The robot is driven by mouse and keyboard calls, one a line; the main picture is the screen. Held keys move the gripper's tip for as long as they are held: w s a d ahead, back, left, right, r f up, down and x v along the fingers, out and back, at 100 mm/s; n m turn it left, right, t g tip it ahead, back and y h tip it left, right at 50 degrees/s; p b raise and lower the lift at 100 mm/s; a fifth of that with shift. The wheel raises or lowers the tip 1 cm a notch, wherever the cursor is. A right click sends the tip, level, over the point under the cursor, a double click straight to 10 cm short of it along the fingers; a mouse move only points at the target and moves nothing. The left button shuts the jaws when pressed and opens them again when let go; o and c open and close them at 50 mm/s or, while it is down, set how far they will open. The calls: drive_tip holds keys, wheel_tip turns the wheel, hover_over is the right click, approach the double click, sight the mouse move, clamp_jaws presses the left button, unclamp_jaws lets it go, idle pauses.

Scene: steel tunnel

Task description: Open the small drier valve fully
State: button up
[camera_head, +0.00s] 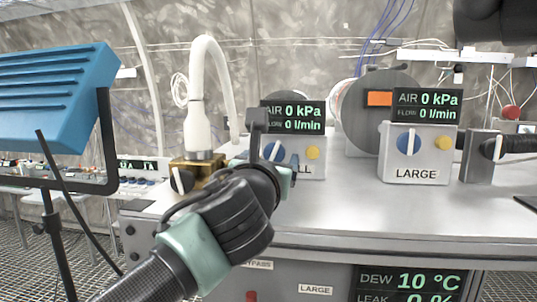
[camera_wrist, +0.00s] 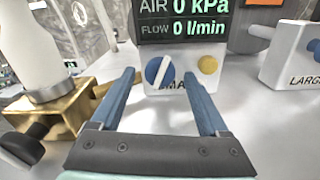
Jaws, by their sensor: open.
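The small drier's valve is a round blue knob with a white bar (camera_wrist: 160,72) on the front of a white box whose label is partly covered. The bar leans, its top to the right. The knob also shows in the head view (camera_head: 275,151), just beyond my wrist. My gripper (camera_wrist: 160,76) is open and faces the box, one blue finger on each side of the knob in the picture. I cannot tell how far the fingertips are from it. In the head view my wrist hides most of the fingers. The small display (camera_head: 292,117) reads AIR 0 kPa, FLOW 0 l/min.
A yellow button (camera_wrist: 208,65) sits right of the knob. The large drier box (camera_head: 416,155) with its own blue knob stands further right. A brass fitting (camera_wrist: 50,108) with a black knob and white hose (camera_head: 197,115) is close on the left. A blue lamp (camera_head: 55,85) stands far left.

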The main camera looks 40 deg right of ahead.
clamp_jaws()
drive_tip(key=shift+w+f+b, duration=0.1)
drive_tip(key=shift+b, duration=1.15)
